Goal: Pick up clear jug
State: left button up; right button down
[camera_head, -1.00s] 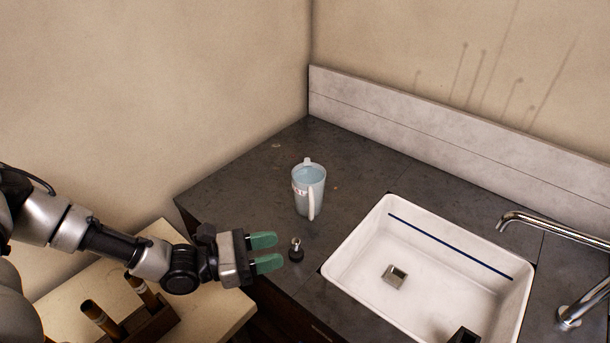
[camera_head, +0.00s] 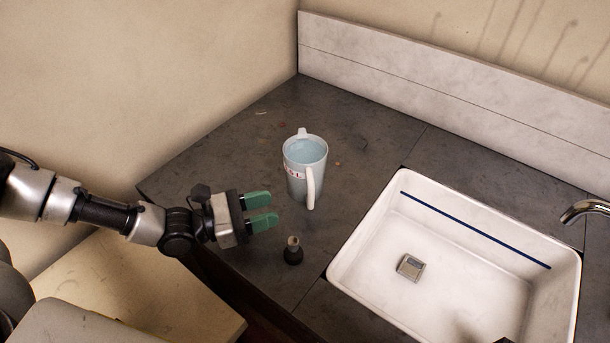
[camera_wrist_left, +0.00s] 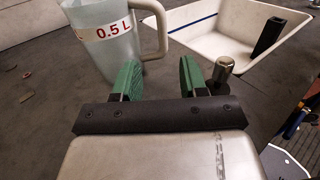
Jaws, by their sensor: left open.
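The clear jug (camera_head: 302,172) stands upright on the dark counter, left of the sink. It is pale and translucent, with a white handle on its near right side. In the left wrist view the jug (camera_wrist_left: 95,38) shows a red "0.5 L" mark and its handle at upper left. My left gripper (camera_head: 262,210) is open and empty, a short way left of the jug and nearer to me, not touching it. Its green fingers (camera_wrist_left: 158,82) point toward the counter area beside the jug in the left wrist view. My right gripper is not in view.
A small dark bottle-like object (camera_head: 292,251) stands on the counter just in front of the left fingers; its metallic top shows in the wrist view (camera_wrist_left: 223,68). The faucet (camera_head: 585,209) is at right. Counter behind the jug is mostly clear.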

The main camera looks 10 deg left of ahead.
aim_at(309, 200)
pick_arm(q)
jog(key=shift+w+d, duration=0.25)
jog(key=shift+d, duration=0.5)
jog(key=shift+w+d+r, duration=0.15)
jog(key=shift+w+d, duration=0.05)
jog(key=shift+d, duration=0.25)
jog(key=shift+p+x, duration=0.3)
jog(key=shift+x, duration=0.65)
jog(key=shift+w+d, duration=0.1)
jog(key=shift+w, duration=0.1)
jog(key=p+x, duration=0.3)
jog(key=x, duration=0.1)
jog(key=shift+d, duration=0.15)
jog(key=shift+w+d+f, duration=0.2)
jog(key=shift+d+f, duration=0.05)
jog(key=shift+c, duration=0.2)
